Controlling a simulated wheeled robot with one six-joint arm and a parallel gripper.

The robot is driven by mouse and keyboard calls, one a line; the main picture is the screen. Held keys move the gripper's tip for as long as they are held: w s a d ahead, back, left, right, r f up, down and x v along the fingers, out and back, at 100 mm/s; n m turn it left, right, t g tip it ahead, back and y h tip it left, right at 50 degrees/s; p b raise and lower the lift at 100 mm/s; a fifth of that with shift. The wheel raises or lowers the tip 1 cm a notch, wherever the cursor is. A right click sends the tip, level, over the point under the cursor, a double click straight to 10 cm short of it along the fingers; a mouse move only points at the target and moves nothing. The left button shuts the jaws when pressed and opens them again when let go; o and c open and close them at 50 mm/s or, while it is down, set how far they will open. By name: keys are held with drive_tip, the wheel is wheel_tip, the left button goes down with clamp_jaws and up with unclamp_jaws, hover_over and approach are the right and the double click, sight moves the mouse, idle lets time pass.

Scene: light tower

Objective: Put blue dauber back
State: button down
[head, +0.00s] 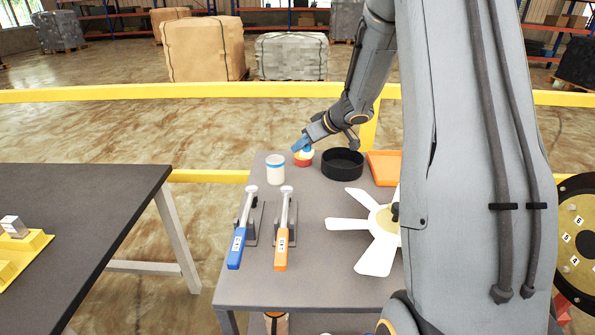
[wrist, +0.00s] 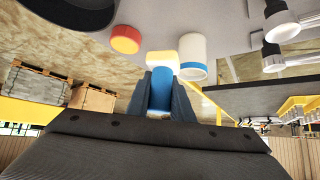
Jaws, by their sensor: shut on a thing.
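My gripper (wrist: 160,100) is shut on the blue dauber (wrist: 161,82), whose pale yellow-white tip points away from the fingers toward the table. In the head view the dauber (head: 301,144) shows as a blue piece at the end of my arm, above the far edge of the table. A white jar with a blue band (head: 275,171) stands just left of it; it also shows in the wrist view (wrist: 193,54). A red and yellow round pad (head: 303,160) lies below the dauber in the head view, and left of it in the wrist view (wrist: 125,40). The dauber appears apart from both.
A black bowl (head: 342,164) and an orange tray (head: 385,168) stand to the right. Blue-handled (head: 237,245) and orange-handled (head: 282,245) clamps and a white fan rotor (head: 377,250) occupy the nearer table. Another dark table (head: 85,225) stands left, across a gap.

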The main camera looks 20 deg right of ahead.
drive_tip(key=f, duration=0.6)
drive_tip(key=w+f+b, duration=0.1)
drive_tip(key=f, duration=0.3)
drive_tip(key=shift+s, duration=0.1)
drive_tip(key=c, duration=1.6)
unclamp_jaws()
drive_tip(key=shift+f, duration=0.1)
drive_tip(key=shift+o, duration=0.2)
